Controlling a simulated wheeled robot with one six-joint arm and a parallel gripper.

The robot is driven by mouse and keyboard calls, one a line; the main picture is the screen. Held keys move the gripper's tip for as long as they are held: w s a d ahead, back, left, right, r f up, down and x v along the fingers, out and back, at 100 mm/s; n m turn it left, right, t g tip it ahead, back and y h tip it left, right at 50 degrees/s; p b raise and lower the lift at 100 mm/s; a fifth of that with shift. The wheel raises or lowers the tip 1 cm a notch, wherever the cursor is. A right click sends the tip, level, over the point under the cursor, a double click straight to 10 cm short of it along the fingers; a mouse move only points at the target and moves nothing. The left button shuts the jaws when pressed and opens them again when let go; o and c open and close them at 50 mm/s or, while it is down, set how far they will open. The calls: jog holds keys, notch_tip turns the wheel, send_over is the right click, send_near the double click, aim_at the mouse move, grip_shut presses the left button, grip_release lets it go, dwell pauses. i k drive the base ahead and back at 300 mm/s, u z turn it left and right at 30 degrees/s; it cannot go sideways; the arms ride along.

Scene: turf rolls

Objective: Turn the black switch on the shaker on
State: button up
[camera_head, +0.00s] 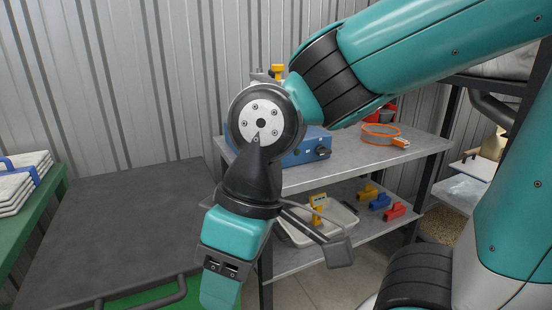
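The shaker (303,149) is a blue box on the upper grey shelf, partly hidden behind my arm's wrist joint. A dark round knob or switch (323,152) shows on its right front; its setting is too small to tell. A yellow part (277,71) stands up behind my wrist, and I cannot tell whether it belongs to the shaker. My gripper (233,255) hangs below my wrist, in front of and lower left of the shaker, apart from it. Its lower end runs to the picture's bottom edge. Whether its fingers are open or shut is unclear.
An orange ring-shaped tool (381,132) lies on the upper shelf, right of the shaker. The lower shelf holds a pale tray (343,222) and several coloured clamp-like pieces (380,201). A dark flat cart top (120,225) is at left, beside a green table (40,208) with stacked pale bags.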

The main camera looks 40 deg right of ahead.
aim_at(321, 151)
jog(key=u, duration=1.55)
jog(key=i, duration=0.8)
jog(key=z, duration=3.3)
